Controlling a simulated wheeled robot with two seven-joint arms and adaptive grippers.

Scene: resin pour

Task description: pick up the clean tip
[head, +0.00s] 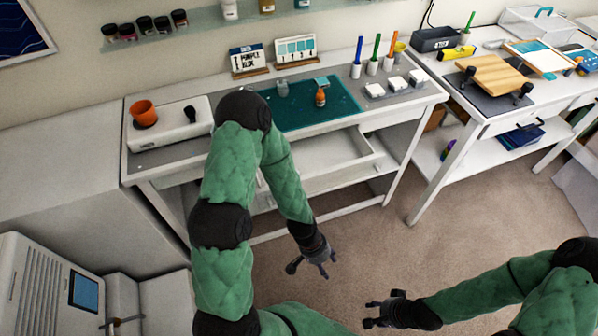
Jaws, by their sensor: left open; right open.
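I cannot make out a clean tip for certain; anything that small is not clear at this distance. On the white bench, a dark teal mat (305,117) bears an orange bottle (320,97), a small pale jar (282,89) and a small teal piece (321,81). Behind its right side stand upright blue (357,58), green (374,55) and orange (391,53) sticks in white holders. My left gripper (312,271) is open and empty, low in front of the bench. My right gripper (369,313) is open and empty at the bottom, away from the bench.
A drawer (335,155) stands open below the mat. A white device (172,126) with an orange cup (144,112) is at the bench's left. Small white blocks (397,84) sit at its right. A second table (470,120) with a wooden board (494,75) stands further right. Carpet between is clear.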

